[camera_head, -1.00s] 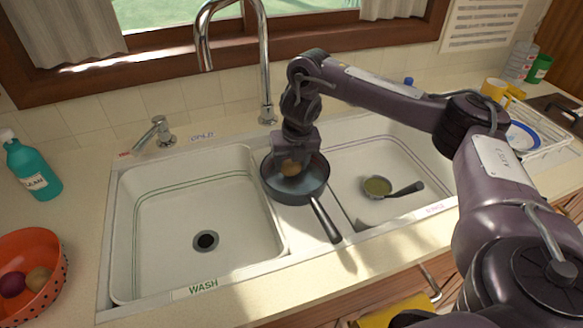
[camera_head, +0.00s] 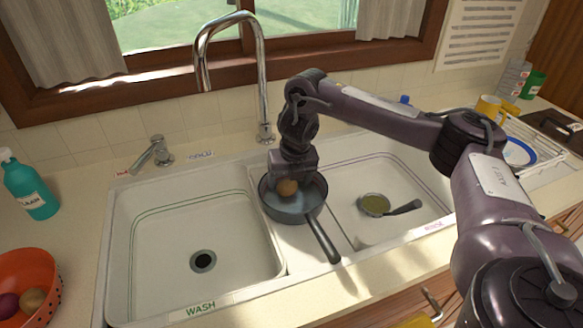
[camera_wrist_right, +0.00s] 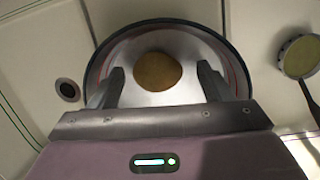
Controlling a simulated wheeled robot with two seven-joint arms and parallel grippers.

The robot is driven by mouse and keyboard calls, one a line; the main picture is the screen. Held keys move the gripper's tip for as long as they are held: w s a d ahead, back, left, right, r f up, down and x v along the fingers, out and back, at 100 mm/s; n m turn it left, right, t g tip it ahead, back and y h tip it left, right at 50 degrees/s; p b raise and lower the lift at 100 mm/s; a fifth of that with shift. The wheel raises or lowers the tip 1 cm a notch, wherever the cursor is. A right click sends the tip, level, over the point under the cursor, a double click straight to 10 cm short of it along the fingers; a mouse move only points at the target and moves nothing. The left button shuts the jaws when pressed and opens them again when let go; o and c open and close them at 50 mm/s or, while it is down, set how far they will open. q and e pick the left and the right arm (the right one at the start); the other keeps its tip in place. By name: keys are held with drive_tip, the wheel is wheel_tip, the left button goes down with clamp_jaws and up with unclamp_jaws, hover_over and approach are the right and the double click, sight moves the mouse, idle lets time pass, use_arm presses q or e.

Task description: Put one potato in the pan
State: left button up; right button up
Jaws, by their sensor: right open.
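A brown potato (camera_head: 287,187) is in the dark frying pan (camera_head: 310,208), which sits on the divider between the two sink basins with its handle toward the front. My right gripper (camera_head: 292,180) is over the pan. In the right wrist view its two fingers (camera_wrist_right: 160,88) stand wide apart, one on each side of the potato (camera_wrist_right: 157,71), with gaps between them and it. The potato appears to lie on the pan's floor (camera_wrist_right: 160,97). My left gripper is not in view.
An orange spotted bowl (camera_head: 45,272) with a potato (camera_head: 32,299) and a dark purple item stands at the left. A small green-bottomed pan (camera_head: 375,204) lies in the right basin. A tall faucet (camera_head: 265,80) rises behind the pan. The left basin (camera_head: 165,235) is empty.

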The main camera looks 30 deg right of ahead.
wheel_tip(320, 180, up, 11)
drive_tip(key=s+p, duration=0.2)
drive_tip(key=p, duration=0.3)
drive_tip(key=shift+r, duration=0.15)
drive_tip(key=shift+s, duration=0.15)
